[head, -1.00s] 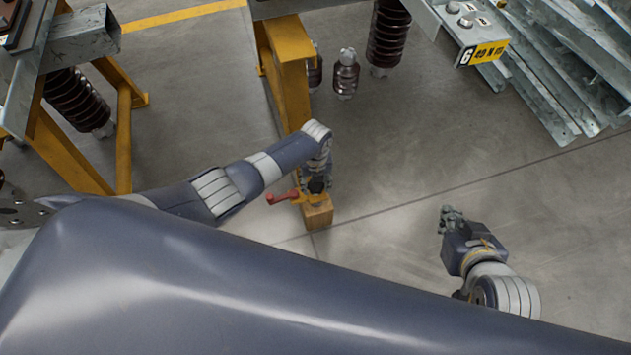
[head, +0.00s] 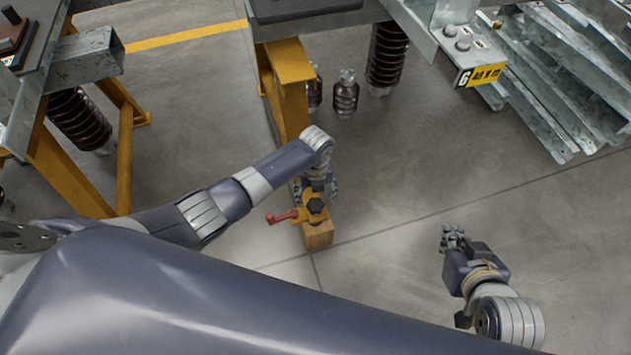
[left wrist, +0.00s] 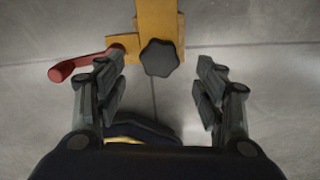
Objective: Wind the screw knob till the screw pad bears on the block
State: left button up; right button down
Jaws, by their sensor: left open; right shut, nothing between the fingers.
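The black lobed screw knob (left wrist: 160,58) sits on an orange clamp body (left wrist: 118,44) in the left wrist view. It also shows in the head view (head: 315,206). A red handle (head: 281,217) sticks out to the left of the clamp. In the head view my left gripper (head: 317,187) is just behind the knob. My right gripper (head: 450,238) is shut and empty, off to the right. The screw pad cannot be made out.
A yellow-orange stand (head: 286,85) rises behind the clamp. Dark ribbed insulators (head: 386,55) stand at the back. Galvanized steel profiles (head: 555,85) lie at the upper right. The concrete floor between my grippers is clear.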

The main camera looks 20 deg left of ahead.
aim_at(316, 204)
pick_arm(q)
notch_tip(316, 204, up, 7)
dwell(0.3)
dwell(0.5)
